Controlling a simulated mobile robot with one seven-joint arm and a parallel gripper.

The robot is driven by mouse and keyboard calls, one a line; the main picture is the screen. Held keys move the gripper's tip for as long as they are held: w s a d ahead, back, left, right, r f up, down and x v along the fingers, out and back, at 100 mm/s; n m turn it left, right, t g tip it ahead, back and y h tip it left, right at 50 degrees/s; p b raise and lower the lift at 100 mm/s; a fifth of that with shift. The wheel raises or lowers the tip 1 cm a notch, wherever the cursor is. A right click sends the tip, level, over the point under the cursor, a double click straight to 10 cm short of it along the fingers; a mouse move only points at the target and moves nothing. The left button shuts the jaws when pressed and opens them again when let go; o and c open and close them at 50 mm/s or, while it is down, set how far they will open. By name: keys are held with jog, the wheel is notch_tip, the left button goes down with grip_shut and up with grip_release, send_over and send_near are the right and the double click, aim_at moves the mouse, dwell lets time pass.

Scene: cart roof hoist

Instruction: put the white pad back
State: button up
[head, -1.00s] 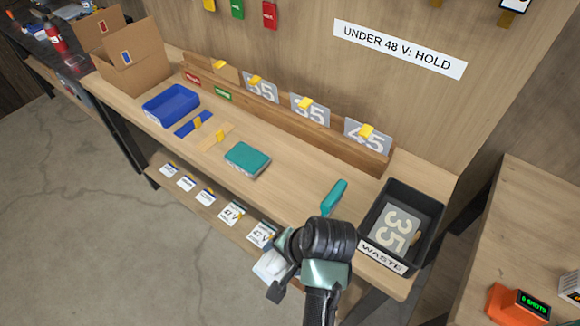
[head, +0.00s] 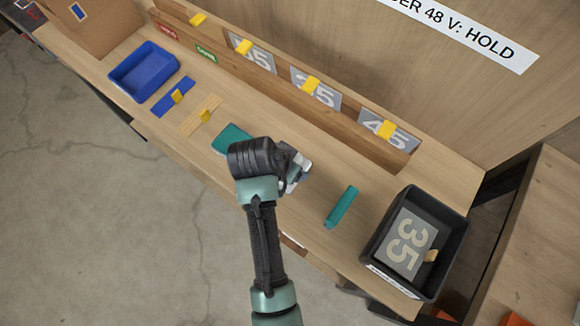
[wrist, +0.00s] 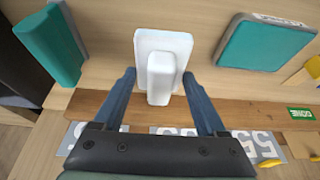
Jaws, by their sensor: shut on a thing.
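The white pad (wrist: 178,43) shows in the wrist view as a pale plate with a raised block or handle on it. My gripper (wrist: 160,76) has one finger at each side of it and is shut on it. In the head view my gripper (head: 296,172) is over the bench, between a flat teal block and a teal bar. There the pad is mostly hidden behind my wrist. I cannot tell whether the pad touches the bench top or hangs just above it.
The teal bar (head: 342,207) lies right of my gripper, the teal block (head: 230,138) left. A black waste bin (head: 448,270) holding a grey 35 card (head: 408,243) stands at the right end. A rack (head: 350,130) with numbered cards runs along the back. A blue tray (head: 143,72) stands at left.

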notch_tip(320, 180, down, 5)
jog(key=shift+f, duration=0.1)
jog(key=o, duration=1.1)
